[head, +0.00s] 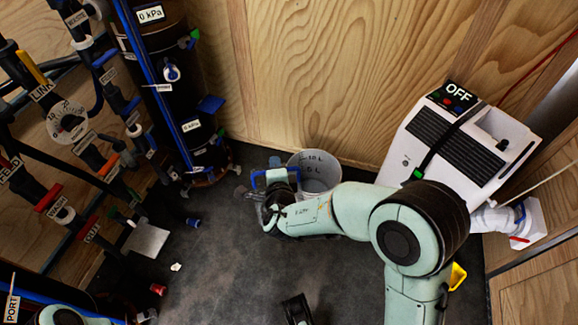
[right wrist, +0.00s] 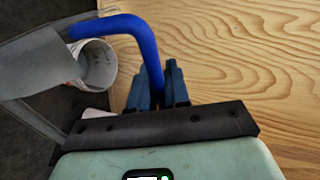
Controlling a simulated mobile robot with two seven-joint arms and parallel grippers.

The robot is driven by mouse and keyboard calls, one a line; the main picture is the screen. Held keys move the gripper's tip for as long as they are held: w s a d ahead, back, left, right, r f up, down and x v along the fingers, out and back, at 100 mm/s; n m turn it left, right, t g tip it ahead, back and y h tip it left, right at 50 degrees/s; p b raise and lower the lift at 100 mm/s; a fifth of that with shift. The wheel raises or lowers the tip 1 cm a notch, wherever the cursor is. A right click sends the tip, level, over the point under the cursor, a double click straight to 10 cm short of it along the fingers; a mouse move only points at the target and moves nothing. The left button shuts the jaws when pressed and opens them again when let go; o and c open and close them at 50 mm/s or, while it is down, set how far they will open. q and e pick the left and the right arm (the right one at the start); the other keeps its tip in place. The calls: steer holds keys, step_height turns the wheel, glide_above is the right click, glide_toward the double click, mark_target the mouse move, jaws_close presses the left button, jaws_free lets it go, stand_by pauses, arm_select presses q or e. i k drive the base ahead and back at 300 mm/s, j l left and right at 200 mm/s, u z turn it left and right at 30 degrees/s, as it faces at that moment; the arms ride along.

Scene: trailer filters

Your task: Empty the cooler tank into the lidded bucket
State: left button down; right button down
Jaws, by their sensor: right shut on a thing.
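My right gripper (head: 274,187) is shut on the blue handle (head: 262,177) of a grey translucent tank. In the right wrist view the fingers (right wrist: 158,84) close around the blue handle (right wrist: 126,24), and the tank (right wrist: 42,62) hangs at the left. In the head view my wrist covers most of the tank. The white bucket (head: 318,168) stands open on the floor against the wooden wall, just right of the tank; it also shows in the right wrist view (right wrist: 98,66). I cannot tell the tank's tilt or its contents. My left gripper is out of view.
The white cooler (head: 455,150), marked OFF, stands at the right by the wall. Black pipes and a column (head: 165,90) fill the left. A white plate (head: 146,240), a yellow piece (head: 457,276) and a black object (head: 297,309) are lower down. The middle floor is largely clear.

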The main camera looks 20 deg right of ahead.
mark_target(320, 173)
steer(key=i+l+u, duration=0.1)
steer(key=l+u, duration=0.5)
steer(key=i+l+u, duration=0.1)
steer(key=l+u, duration=0.15)
steer(key=l, duration=1.45)
